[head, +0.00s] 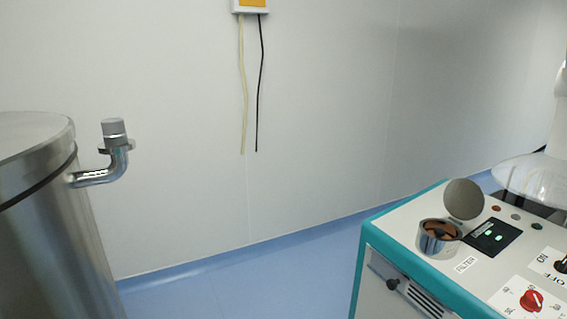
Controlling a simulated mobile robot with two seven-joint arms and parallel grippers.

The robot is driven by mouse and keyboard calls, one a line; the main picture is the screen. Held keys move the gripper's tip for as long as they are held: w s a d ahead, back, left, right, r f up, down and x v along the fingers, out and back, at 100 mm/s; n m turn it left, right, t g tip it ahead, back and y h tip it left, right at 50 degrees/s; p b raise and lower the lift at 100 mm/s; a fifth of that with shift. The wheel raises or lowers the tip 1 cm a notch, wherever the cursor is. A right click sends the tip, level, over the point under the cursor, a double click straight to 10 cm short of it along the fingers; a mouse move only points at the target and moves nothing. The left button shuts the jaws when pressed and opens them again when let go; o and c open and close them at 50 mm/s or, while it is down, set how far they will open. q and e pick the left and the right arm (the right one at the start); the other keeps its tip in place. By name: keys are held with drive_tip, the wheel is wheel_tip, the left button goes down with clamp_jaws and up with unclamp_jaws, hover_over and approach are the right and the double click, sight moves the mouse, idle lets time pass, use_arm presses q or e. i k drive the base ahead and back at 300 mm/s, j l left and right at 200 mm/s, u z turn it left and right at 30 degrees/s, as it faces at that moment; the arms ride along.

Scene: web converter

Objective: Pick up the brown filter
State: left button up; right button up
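A metal cup (438,240) is set in the top of a white and teal machine (395,218) at the lower right of the head view, with a FILTER label (466,264) beside it. Something brown (441,230) shows inside the cup, with a dark part across it; I cannot tell clearly whether this is the brown filter. A round grey-brown disc (464,199) stands upright at the cup's back edge, like an open lid. Neither of my grippers is in view.
The machine top also has a small display (491,238), a red knob (532,300) and an ON/OFF switch. A large steel tank (45,240) with a bent pipe (108,172) stands at the left. Blue floor (240,290) between them is clear.

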sight(438, 232)
drive_tip(key=k+u, duration=0.1)
drive_tip(key=k, duration=0.5)
drive_tip(key=k+j+u, duration=0.1)
drive_tip(key=k, duration=0.5)
drive_tip(key=l+u, duration=0.15)
drive_tip(key=u, duration=0.9)
drive_tip(key=k+l, duration=0.1)
drive_tip(key=l, duration=0.55)
drive_tip(key=k+l, duration=0.1)
drive_tip(key=l, duration=0.55)
drive_tip(key=k+l, duration=0.1)
drive_tip(key=l, duration=0.6)
drive_tip(key=k+l, duration=0.1)
drive_tip(key=l, duration=0.55)
drive_tip(key=k+l, duration=0.1)
drive_tip(key=l, duration=0.55)
drive_tip(key=k+l, duration=0.1)
drive_tip(key=l, duration=0.55)
drive_tip(key=k+l, duration=0.1)
drive_tip(key=l, duration=0.6)
